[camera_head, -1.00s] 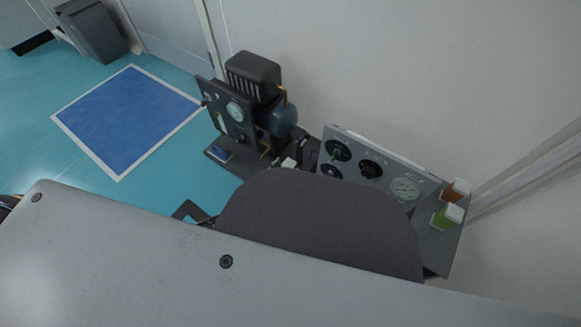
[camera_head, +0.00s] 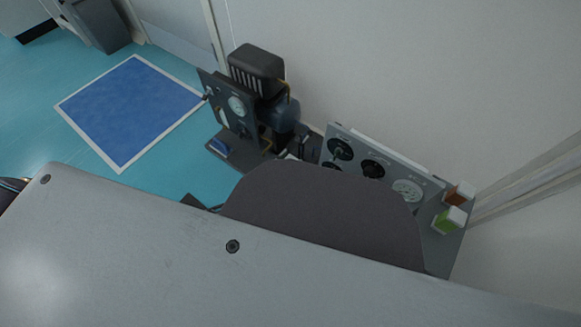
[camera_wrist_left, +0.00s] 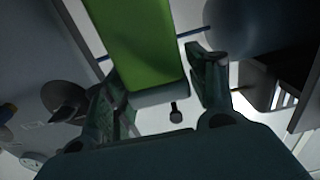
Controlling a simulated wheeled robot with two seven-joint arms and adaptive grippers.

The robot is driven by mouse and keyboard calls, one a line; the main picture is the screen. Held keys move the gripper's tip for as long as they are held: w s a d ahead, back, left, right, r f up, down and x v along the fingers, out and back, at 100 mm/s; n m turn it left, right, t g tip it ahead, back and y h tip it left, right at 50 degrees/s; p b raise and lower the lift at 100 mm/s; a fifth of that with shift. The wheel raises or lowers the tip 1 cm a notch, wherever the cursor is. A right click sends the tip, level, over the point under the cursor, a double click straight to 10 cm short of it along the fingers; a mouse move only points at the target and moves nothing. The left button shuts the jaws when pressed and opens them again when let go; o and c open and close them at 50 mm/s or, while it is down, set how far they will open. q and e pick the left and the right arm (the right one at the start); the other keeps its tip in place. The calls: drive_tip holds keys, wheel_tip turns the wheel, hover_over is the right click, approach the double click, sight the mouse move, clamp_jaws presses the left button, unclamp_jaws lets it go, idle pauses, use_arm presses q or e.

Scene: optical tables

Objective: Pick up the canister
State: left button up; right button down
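A green block-like thing (camera_wrist_left: 140,45), which may be the canister, reaches down between the fingers of my left gripper (camera_wrist_left: 155,82) in the left wrist view. The fingers stand apart, one on each side of it. I cannot tell whether both touch it. In the head view a dark piece (camera_head: 194,202) at the edge of the grey surface may be part of this gripper; the rest is hidden. A small green container with a white cap (camera_head: 449,219) stands at the right end of the gauge panel. My right gripper is not in view.
A gauge panel (camera_head: 395,178) stands by the wall, with an orange white-capped container (camera_head: 459,194) at its right. A dark machine (camera_head: 256,75) with a gauge stands left of it. A blue floor square (camera_head: 130,108) is clear. A large grey surface (camera_head: 130,245) fills the foreground.

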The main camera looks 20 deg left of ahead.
use_arm(q)
drive_tip(key=c, duration=0.7)
drive_tip(key=shift+c, duration=0.3)
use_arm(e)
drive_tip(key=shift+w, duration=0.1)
